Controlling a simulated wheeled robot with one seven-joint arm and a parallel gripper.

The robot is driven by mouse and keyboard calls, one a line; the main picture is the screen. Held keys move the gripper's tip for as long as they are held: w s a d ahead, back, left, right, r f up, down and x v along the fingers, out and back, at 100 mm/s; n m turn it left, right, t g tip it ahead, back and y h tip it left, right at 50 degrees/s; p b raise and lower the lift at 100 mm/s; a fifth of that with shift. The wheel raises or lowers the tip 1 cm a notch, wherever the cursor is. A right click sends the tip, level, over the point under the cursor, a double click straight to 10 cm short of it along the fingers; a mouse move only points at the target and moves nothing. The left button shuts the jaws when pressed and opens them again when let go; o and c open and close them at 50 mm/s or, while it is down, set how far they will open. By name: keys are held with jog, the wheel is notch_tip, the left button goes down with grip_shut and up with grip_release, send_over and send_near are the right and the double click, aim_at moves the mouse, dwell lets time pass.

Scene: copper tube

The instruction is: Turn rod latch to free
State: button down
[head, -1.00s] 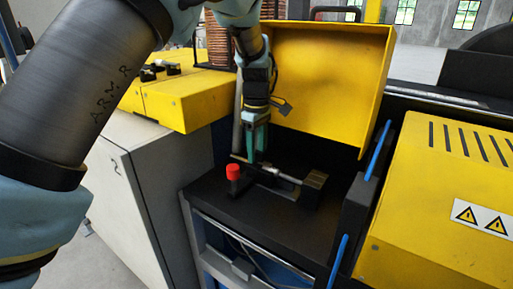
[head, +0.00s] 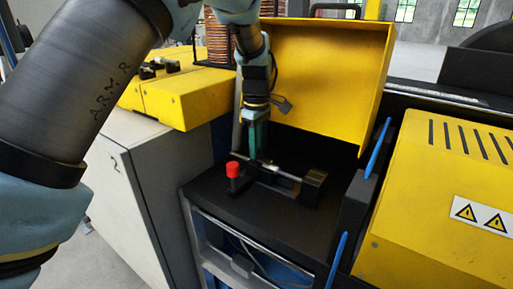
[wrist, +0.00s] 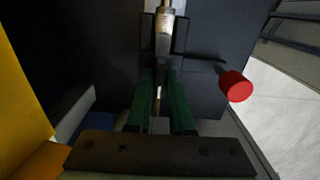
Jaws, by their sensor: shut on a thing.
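The rod latch (head: 286,175) is a thin metal rod lying along a dark fixture on the black bench top, in the head view. In the wrist view its bright metal part (wrist: 165,22) shows at top centre, in a dark holder. My gripper (head: 254,156) points down at the latch's left end, beside the red knob. In the wrist view my gripper's green fingers (wrist: 159,92) are close together, with a thin light piece of the latch between them. The fingers hide most of the held part.
A red knob (head: 233,169) stands left of the latch; it also shows in the wrist view (wrist: 235,86). A raised yellow cover (head: 330,80) stands behind my gripper. A dark block (head: 312,187) is at the rod's right end. A yellow housing (head: 440,200) lies to the right.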

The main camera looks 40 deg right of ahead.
jog(key=shift+m, duration=0.3)
jog(key=m, duration=1.3)
jog(key=shift+m, duration=2.1)
jog(key=c, duration=0.8)
grip_release()
